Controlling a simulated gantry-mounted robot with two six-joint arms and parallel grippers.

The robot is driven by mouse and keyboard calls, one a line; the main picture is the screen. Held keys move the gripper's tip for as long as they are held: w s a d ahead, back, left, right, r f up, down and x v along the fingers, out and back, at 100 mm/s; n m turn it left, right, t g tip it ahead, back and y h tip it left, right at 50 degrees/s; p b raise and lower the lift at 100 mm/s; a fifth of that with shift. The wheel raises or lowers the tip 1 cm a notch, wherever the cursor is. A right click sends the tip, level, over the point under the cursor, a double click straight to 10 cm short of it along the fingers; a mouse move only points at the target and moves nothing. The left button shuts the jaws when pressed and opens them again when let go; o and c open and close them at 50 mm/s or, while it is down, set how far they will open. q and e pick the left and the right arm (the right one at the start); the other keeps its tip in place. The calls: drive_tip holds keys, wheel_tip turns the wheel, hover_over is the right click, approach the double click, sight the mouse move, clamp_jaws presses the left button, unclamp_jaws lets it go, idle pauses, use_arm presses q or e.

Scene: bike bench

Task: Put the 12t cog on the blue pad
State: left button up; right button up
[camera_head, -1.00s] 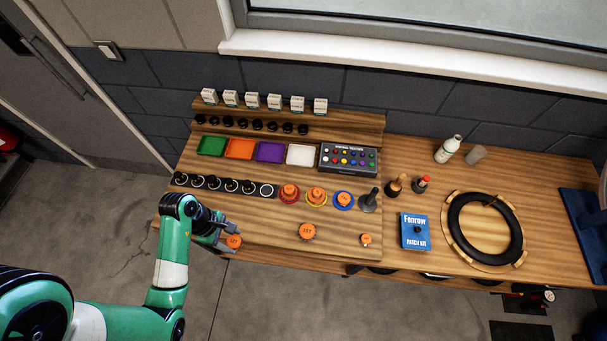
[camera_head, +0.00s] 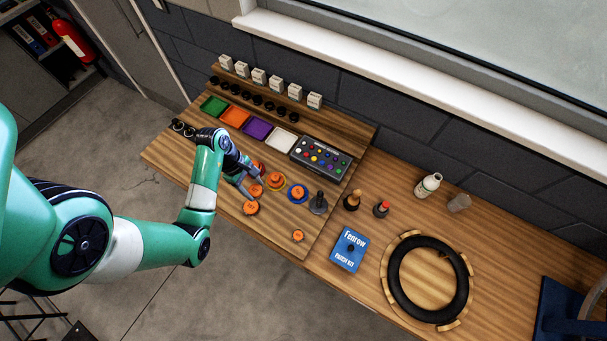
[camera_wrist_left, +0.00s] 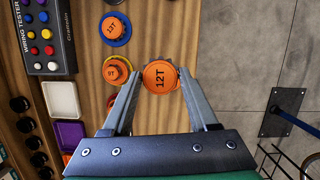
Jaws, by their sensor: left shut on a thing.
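My left gripper (camera_head: 254,189) is shut on the orange 12t cog (camera_wrist_left: 160,76), whose label faces the wrist camera. The held cog also shows in the head view (camera_head: 256,190), above the wooden board near the coloured pads. The blue pad (camera_head: 306,199) lies to the right of the gripper and has an orange cog (camera_head: 298,191) on it. In the wrist view that cog reads 13T (camera_wrist_left: 112,28), and a blue rim (camera_wrist_left: 127,39) shows around it. My right gripper is not in view.
A yellow pad (camera_head: 285,184) bearing a 9T cog (camera_wrist_left: 115,71) lies between gripper and blue pad. A larger orange cog (camera_head: 251,208) and a small one (camera_head: 298,236) lie at the board's front. A dark upright post (camera_head: 319,201) stands right of the blue pad.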

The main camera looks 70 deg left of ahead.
use_arm(q)
drive_tip(key=b, duration=1.1)
approach(299, 192)
drive_tip(key=s+d, duration=0.2)
drive_tip(key=shift+w+a+f, duration=0.15)
drive_tip(key=shift+w+f, duration=0.75)
drive_tip(key=shift+w, duration=0.15)
drive_tip(key=shift+w+f, duration=0.2)
drive_tip(key=shift+w, duration=0.15)
drive_tip(key=shift+w+f, duration=0.15)
drive_tip(key=shift+f, duration=0.15)
wheel_tip(299, 192, down, 3)
drive_tip(key=shift+f+b, duration=0.1)
drive_tip(key=shift+b, duration=0.35)
drive_tip(key=shift+w, duration=0.1)
